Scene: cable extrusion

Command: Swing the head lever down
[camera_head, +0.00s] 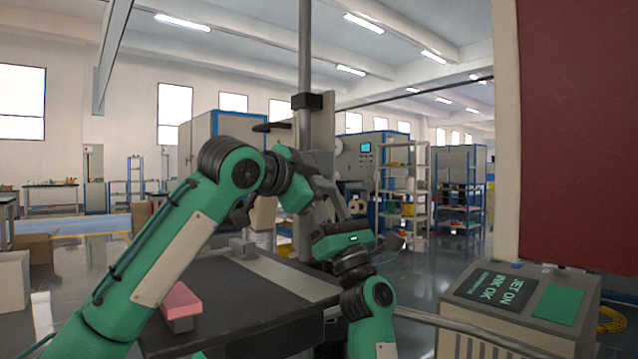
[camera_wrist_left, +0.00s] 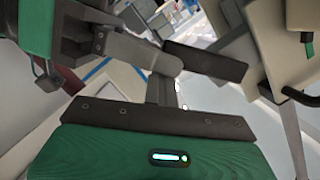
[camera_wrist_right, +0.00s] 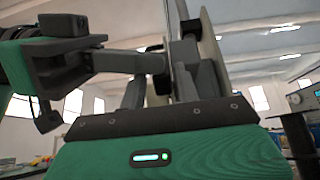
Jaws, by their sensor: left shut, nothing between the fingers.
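A dark lever-like handle (camera_head: 271,127) sticks out to the left of the grey machine column, below a black clamp block (camera_head: 306,101) on a round post. I cannot be sure that it is the head lever. My left gripper (camera_head: 325,188) is shut and empty beside the column, lower than the handle; its finger shows in the left wrist view (camera_wrist_left: 163,88). My right gripper (camera_head: 337,207) points up close to the left one; its fingers also show in the right wrist view (camera_wrist_right: 160,88). The crossing arms hide part of the column, and whether the right fingers hold anything is unclear.
A dark machine table (camera_head: 235,300) lies below the arms, with a pink-topped block (camera_head: 181,302) on it. A control box (camera_head: 520,305) with a screen stands at the right, by a red panel (camera_head: 578,130). Shelves (camera_head: 404,195) stand farther back. My two wrists are close together.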

